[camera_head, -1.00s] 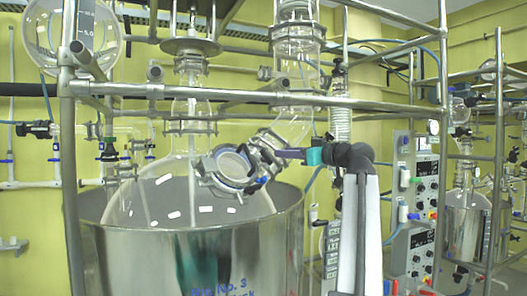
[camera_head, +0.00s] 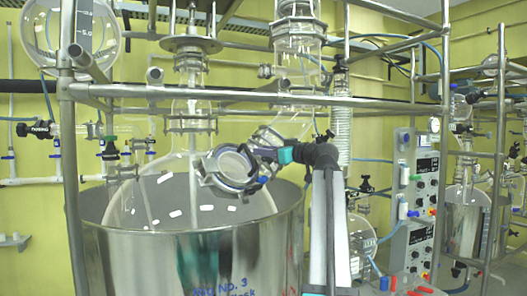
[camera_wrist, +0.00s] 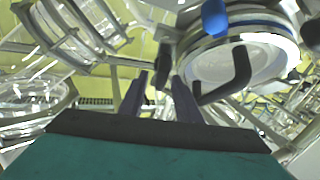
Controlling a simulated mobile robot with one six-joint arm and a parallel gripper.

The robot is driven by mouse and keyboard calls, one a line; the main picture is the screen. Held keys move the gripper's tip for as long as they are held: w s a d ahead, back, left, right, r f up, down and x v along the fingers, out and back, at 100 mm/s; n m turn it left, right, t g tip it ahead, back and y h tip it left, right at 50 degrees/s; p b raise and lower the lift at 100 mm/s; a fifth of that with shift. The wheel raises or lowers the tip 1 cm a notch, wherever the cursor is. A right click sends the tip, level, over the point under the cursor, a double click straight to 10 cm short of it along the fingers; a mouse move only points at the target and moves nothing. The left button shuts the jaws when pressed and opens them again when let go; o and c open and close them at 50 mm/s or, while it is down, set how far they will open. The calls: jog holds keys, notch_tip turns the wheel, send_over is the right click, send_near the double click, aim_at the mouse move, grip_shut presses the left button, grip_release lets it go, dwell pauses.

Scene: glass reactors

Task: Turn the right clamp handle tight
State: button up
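The round glass port with its metal clamp ring (camera_head: 232,167) sits on the front of the large vessel's lid in the head view. In the wrist view the clamp ring (camera_wrist: 240,60) fills the upper right. A black bent clamp handle (camera_wrist: 238,75) crosses its face, and a blue knob (camera_wrist: 215,17) sits above it. My gripper (camera_head: 262,155) is at the ring's right side in the head view. In the wrist view my gripper (camera_wrist: 160,88) has its two fingers apart, with the bent handle just right of the right finger. Contact cannot be told.
A steel vessel (camera_head: 200,265) stands below the port. Metal frame bars (camera_head: 250,97) cross above, and an angled glass neck (camera_head: 290,125) is close over my gripper. A control box (camera_head: 418,200) stands to the right.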

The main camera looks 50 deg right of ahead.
grip_shut()
jog(key=shift+a+f, duration=0.15)
jog(key=shift+a, duration=0.05)
jog(key=shift+d, duration=0.2)
jog(key=shift+a, duration=0.1)
